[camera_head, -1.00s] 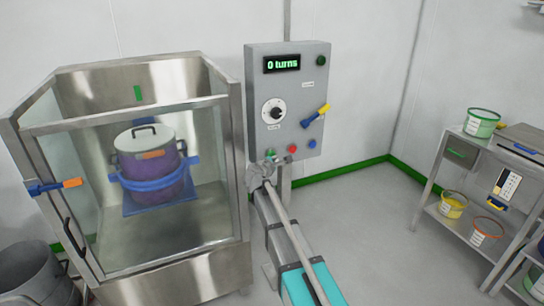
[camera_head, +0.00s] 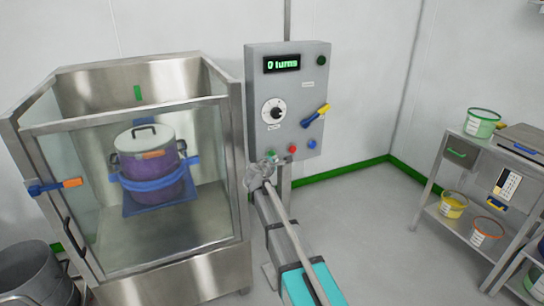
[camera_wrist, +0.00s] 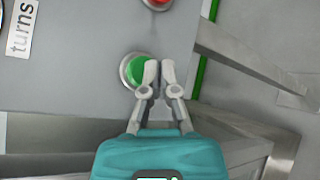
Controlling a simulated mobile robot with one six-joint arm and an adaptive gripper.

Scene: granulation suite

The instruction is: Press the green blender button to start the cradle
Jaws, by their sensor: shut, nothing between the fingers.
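The green button (camera_head: 271,153) is at the lower left of the grey control panel (camera_head: 255,95), left of a red and a blue button. My gripper (camera_head: 264,166) is just below it in the head view, with the fingers shut and empty. In the wrist view, the fingertips (camera_wrist: 160,70) overlap the right edge of the green button (camera_wrist: 135,69). I cannot tell whether they touch it. The display (camera_head: 282,64) reads "0 turns". A purple drum (camera_head: 150,167) with a pale lid sits in the blue cradle (camera_head: 165,183) behind the clear door.
The red button (camera_wrist: 158,2) is at the top of the wrist view. The panel also carries a dial (camera_head: 273,112) and a yellow-blue handle (camera_head: 316,115). The steel blender enclosure (camera_head: 240,150) stands close on the left. A shelf (camera_head: 460,222) with tubs stands at the right.

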